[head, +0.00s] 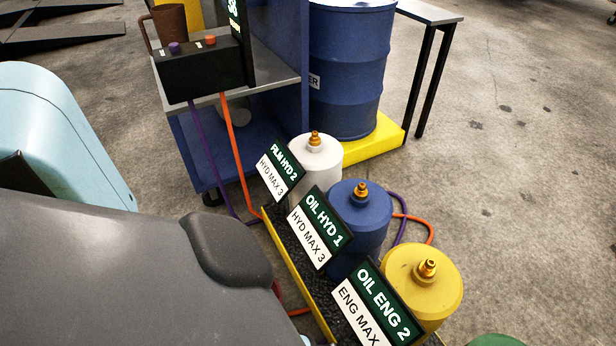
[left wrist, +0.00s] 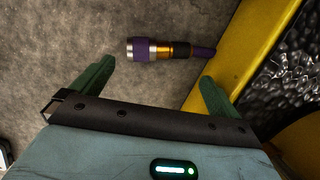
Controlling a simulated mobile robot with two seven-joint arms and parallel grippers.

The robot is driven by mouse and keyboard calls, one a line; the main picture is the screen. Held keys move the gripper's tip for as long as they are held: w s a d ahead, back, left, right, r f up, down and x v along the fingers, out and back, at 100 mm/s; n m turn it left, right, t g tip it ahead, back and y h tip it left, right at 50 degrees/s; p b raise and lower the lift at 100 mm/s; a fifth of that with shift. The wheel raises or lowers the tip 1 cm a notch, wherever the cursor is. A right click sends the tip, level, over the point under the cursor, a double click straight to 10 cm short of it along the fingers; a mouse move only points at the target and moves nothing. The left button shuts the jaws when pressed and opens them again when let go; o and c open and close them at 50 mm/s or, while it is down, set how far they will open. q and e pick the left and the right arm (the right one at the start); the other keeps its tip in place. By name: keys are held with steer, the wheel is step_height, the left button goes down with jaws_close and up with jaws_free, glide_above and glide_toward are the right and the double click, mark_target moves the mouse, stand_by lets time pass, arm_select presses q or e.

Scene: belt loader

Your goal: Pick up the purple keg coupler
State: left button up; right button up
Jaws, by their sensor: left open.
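The purple keg coupler (left wrist: 150,49) shows in the left wrist view, with a silver open end at left, a purple collar and a gold middle. Its purple hose (left wrist: 204,51) leads right, over the yellow edge. I cannot tell whether it rests on the floor or hangs above it. My left gripper (left wrist: 156,72) is open and empty, its two green fingers apart. The coupler lies crosswise just beyond the fingertips, roughly centred between them, not gripped. In the head view the coupler and left gripper are hidden. My right gripper is not in view.
A yellow-edged rack (head: 293,268) holds white (head: 316,158), blue (head: 360,218) and yellow (head: 425,280) kegs with sign plates. Behind stands a cart with a black box (head: 202,70), purple and orange hoses hanging from it. A blue drum (head: 348,75) stands beyond. Floor at right is clear.

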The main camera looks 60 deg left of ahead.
arm_select(q)
steer(key=shift+a+f, duration=0.1)
steer(key=shift+a+f+b, duration=0.2)
steer(key=shift+f+b, duration=0.1)
steer(key=shift+b, duration=0.05)
steer(key=b+x, duration=0.2)
steer(key=x, duration=0.1)
steer(key=shift+s+a, duration=0.1)
steer(key=shift+a, duration=0.3)
steer(key=shift+a+f+b, duration=0.15)
steer(key=shift+f+b, duration=0.3)
steer(key=shift+b, duration=0.1)
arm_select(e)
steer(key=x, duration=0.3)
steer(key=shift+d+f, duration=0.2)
arm_select(q)
steer(key=shift+c, duration=0.4)
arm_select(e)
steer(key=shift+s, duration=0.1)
arm_select(q)
steer(key=c, duration=0.8)
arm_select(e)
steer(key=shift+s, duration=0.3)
